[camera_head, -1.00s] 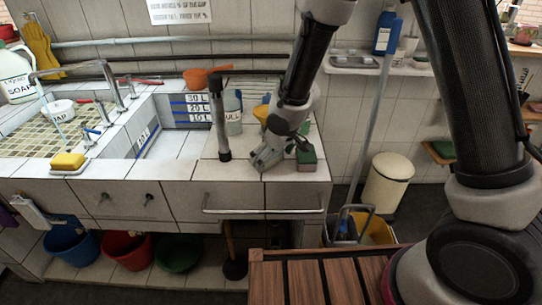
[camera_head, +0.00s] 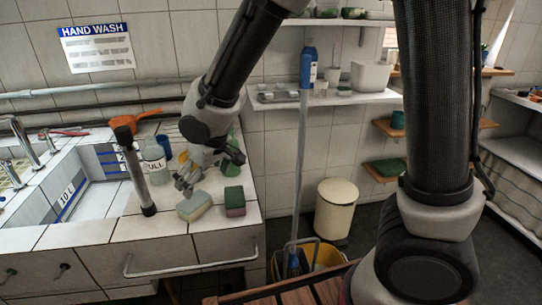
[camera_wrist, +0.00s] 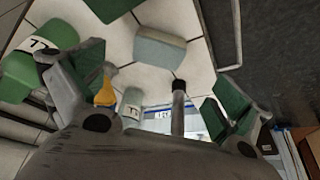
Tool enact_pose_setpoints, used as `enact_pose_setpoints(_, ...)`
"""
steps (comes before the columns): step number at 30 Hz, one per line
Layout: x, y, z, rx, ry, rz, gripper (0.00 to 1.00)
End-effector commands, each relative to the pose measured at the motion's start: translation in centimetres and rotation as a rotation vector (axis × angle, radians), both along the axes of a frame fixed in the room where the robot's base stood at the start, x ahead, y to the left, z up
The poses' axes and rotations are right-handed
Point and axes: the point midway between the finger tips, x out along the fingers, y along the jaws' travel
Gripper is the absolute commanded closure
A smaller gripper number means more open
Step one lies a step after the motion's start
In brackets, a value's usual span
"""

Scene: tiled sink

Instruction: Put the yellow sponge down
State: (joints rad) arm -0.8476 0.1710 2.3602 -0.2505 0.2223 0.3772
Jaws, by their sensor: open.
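My gripper (camera_head: 208,172) is open and empty above the right end of the tiled counter; its spread fingers also show in the wrist view (camera_wrist: 158,85). Just below and in front of it, a pale grey-green and whitish sponge (camera_head: 195,206) lies on the counter, apart from the fingers. It also lies between and beyond the fingers in the wrist view (camera_wrist: 160,50). A green and dark red sponge (camera_head: 235,201) rests to its right, near the counter's corner. No clearly yellow sponge is in either current view.
A dark upright post (camera_head: 135,170), a bottle (camera_head: 155,160) and an orange scoop (camera_head: 135,118) stand or lie left of my gripper. The sink basin (camera_head: 88,195) is further left. A bin (camera_head: 336,208) and mop bucket (camera_head: 325,258) are on the floor to the right.

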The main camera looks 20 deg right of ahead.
Motion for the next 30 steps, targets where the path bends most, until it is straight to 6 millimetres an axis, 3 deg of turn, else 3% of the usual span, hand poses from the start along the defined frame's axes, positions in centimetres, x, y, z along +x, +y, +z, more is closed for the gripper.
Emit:
enact_pose_setpoints(5,0.3,-0.9,0.6,-0.002,-0.003,-0.016,0.00)
enact_pose_setpoints(8,1.2,-4.8,2.9,-0.003,-0.013,-0.085,0.00)
enact_pose_setpoints(11,1.5,-12.0,6.6,-0.012,-0.024,-0.202,0.00)
enact_pose_setpoints(13,0.4,-18.0,9.3,-0.019,-0.025,-0.305,0.00)
enact_pose_setpoints(15,-1.9,-23.6,11.5,-0.024,-0.020,-0.400,0.00)
enact_pose_setpoints(19,-7.7,-31.1,14.1,-0.023,-0.004,-0.551,0.00)
enact_pose_setpoints(21,-10.7,-33.5,14.8,-0.018,0.004,-0.611,0.00)
enact_pose_setpoints(24,-14.2,-35.4,15.2,-0.012,0.013,-0.670,0.00)
enact_pose_setpoints(27,-16.1,-36.3,15.3,-0.008,0.020,-0.699,0.00)
enact_pose_setpoints(30,-16.8,-36.5,15.3,-0.006,0.023,-0.708,0.00)
